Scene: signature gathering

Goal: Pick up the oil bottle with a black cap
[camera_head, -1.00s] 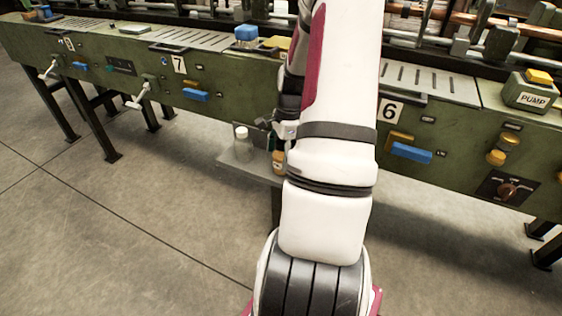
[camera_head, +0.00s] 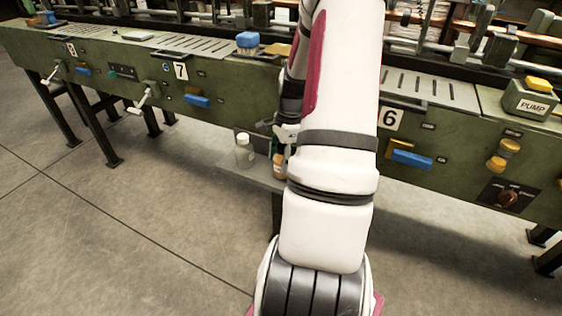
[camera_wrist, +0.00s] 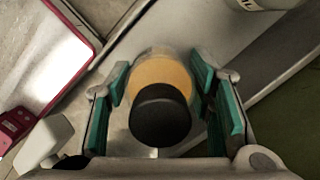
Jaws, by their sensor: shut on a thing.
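The oil bottle (camera_wrist: 162,73) has an amber-orange body and a round black cap (camera_wrist: 160,116). In the wrist view I look down on it from above its cap. My gripper (camera_wrist: 160,82) has its teal-padded fingers on either side of the bottle and is shut on it. In the head view the bottle's orange lower part (camera_head: 278,168) shows below my gripper (camera_head: 281,148), beside my arm. The arm partly hides both. I cannot tell whether the bottle's base touches the shelf.
A clear bottle with a white cap (camera_head: 243,152) stands to the left on the low grey shelf (camera_head: 240,174). The long green machine (camera_head: 225,88) with levers and blue handles runs behind. Open concrete floor (camera_head: 110,235) lies to the left.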

